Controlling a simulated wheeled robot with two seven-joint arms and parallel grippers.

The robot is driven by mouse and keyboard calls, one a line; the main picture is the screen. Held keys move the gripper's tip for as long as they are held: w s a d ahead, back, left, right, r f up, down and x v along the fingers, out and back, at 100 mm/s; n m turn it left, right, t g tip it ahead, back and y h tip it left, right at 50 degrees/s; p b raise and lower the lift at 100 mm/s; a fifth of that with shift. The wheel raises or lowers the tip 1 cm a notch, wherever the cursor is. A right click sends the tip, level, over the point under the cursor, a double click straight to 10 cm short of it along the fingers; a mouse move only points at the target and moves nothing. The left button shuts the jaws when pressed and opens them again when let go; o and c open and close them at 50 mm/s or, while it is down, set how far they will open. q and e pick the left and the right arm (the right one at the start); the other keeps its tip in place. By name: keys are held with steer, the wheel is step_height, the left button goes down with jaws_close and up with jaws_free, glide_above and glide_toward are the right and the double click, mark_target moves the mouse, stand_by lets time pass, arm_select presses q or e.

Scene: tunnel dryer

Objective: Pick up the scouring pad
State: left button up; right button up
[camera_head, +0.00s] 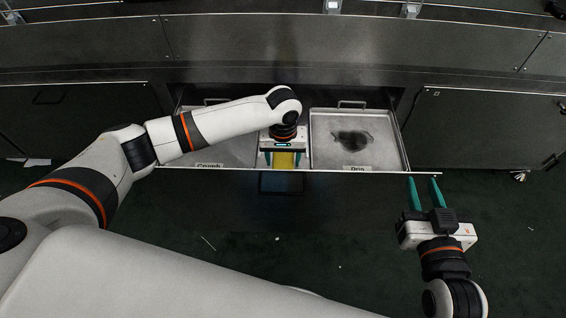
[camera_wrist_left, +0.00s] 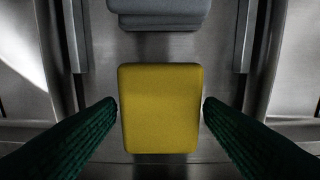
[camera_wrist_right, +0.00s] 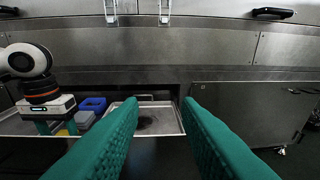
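The yellow rounded block, apparently the scouring pad (camera_wrist_left: 160,108), lies flat in the narrow middle compartment of the open drawer. It also shows as a yellow patch in the head view (camera_head: 283,161). My left gripper (camera_wrist_left: 160,104) points down over it, with one green finger on each side and a narrow gap to each edge. It is open; I see no grip on the pad. The gripper body (camera_head: 283,158) hides part of that compartment in the head view. My right gripper (camera_head: 423,180) is open and empty, in front of the drawer's right side.
A grey block (camera_wrist_left: 158,16) lies just beyond the pad, and a blue item (camera_wrist_right: 93,104) is behind it. Metal walls flank the compartment closely. A tray with a dark stain (camera_head: 322,140) is at the right, and a tray labelled "Crumb" (camera_head: 232,157) at the left.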

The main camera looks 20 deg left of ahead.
mark_target(283, 161)
arm_select(q)
steer(key=c, duration=0.6)
steer(key=shift+c, duration=0.2)
steer(key=shift+r, duration=0.1)
